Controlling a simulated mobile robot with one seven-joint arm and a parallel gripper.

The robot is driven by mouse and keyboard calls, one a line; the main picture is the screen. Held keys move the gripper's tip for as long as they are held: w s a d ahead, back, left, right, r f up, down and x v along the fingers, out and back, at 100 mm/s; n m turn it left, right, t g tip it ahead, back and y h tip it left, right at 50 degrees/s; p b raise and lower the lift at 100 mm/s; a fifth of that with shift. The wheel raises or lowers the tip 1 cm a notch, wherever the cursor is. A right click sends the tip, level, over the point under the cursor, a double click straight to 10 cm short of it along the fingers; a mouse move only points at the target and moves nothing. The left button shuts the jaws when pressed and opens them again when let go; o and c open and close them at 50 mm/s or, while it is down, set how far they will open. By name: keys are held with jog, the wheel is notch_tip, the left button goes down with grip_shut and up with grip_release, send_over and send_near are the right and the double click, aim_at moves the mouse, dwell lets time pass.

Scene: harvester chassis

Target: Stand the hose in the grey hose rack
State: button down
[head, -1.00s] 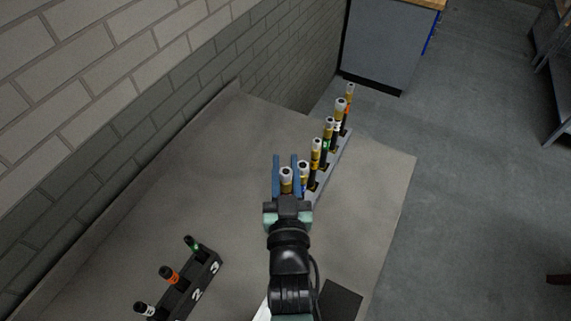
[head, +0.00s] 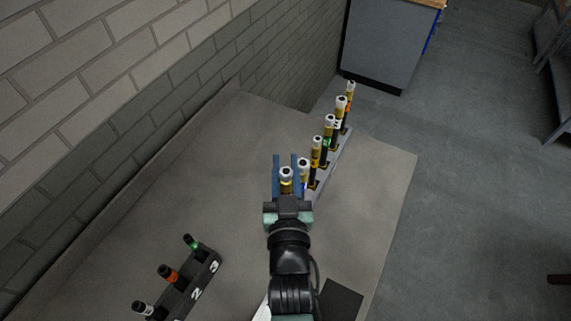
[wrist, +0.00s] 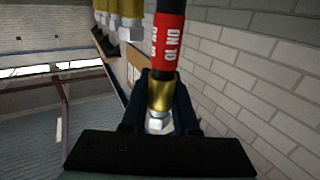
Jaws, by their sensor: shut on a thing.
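My gripper (head: 286,178) has blue fingers and is shut on a hose (head: 286,183) with a silver fitting and a gold ferrule on top. In the wrist view the held hose (wrist: 168,40) is black with a red label marked DN 10, and its gold ferrule lies between the dark fingers. The grey hose rack (head: 340,152) is a narrow strip to the right of my gripper. Several gold-and-silver-ended hoses stand in a row along it. The nearest standing hose (head: 303,168) is close beside the right finger. The held hose's lower end is hidden.
A black numbered rack (head: 205,277) with white-, orange- and green-banded pieces stands at the lower left of the grey table (head: 150,215). A brick wall (head: 150,110) runs along the left. The table between that rack and my gripper is clear. A grey cabinet (head: 385,45) stands beyond.

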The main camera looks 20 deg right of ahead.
notch_tip(320, 180, down, 7)
jog(key=b, duration=0.6)
jog(key=shift+r, duration=0.2)
dwell(0.9)
dwell(0.3)
jog(key=c, duration=0.6)
grip_release()
jog(key=shift+f, duration=0.1)
jog(key=b+v, duration=0.3)
jog(key=v, duration=1)
jog(key=shift+b, duration=0.3)
